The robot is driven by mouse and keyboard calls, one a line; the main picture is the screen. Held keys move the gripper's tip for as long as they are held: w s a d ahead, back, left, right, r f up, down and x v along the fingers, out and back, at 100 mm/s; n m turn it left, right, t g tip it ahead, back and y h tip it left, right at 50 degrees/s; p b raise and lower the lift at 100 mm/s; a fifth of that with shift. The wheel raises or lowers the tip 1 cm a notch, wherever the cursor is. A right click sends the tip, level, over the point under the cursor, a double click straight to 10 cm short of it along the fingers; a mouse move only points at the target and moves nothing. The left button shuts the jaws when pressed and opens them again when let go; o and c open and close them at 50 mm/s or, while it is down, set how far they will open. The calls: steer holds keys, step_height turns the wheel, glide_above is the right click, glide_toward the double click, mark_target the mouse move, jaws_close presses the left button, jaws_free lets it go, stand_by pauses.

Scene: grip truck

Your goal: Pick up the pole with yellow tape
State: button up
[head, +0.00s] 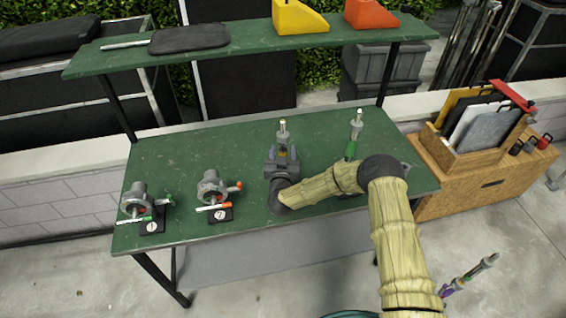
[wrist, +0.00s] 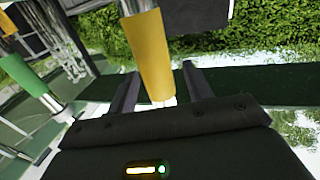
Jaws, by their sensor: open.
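The pole with yellow tape (wrist: 150,55) shows in the wrist view, its yellow band running down between my two fingers. In the head view its pale metal upper end (head: 282,130) sticks up just behind my gripper (head: 283,158), which hides most of the rest. My gripper (wrist: 161,75) is open, with dark fingers to the left and right of the yellow band. I cannot tell whether either finger touches it. A pole with green tape (head: 351,150) stands to the right on the green table (head: 220,150); its green band (wrist: 28,73) also shows at left in the wrist view.
Two grey clamp heads (head: 136,200) (head: 212,187) with numbered black bases stand at the table's front left. A green shelf (head: 260,42) spans above the back, carrying yellow (head: 298,18) and orange (head: 370,14) wedges. A wooden cabinet (head: 480,180) stands right.

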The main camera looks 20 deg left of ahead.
mark_target(283, 132)
jaws_close()
steer(key=shift+r, duration=0.1)
step_height(283, 132, up, 10)
steer(key=b, duration=0.3)
steer(key=shift+b, duration=0.35)
stand_by(0.6)
